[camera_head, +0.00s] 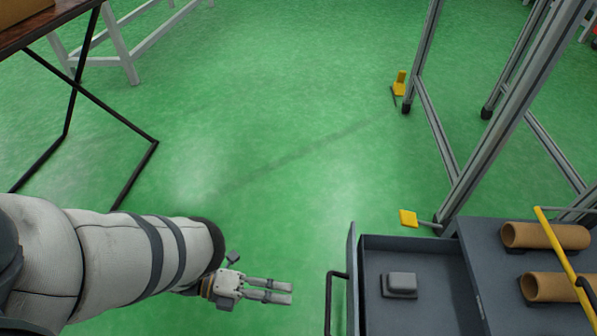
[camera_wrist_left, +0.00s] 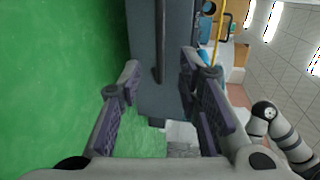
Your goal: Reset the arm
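My left arm comes in from the left in the head view. Its gripper (camera_head: 291,293) points right, low over the green floor and short of the open drawer's black handle. In the left wrist view the two fingers of the left gripper (camera_wrist_left: 160,70) stand apart with nothing between them. The dark grey drawer front shows beyond the fingers. My right gripper is in neither view.
The dark grey drawer (camera_head: 425,262) is pulled open and holds a small grey block (camera_head: 401,285). Brown rolls (camera_head: 545,236) lie on the cart top beside a yellow bar (camera_head: 566,258). A metal frame (camera_head: 510,110) stands behind. The middle floor is clear.

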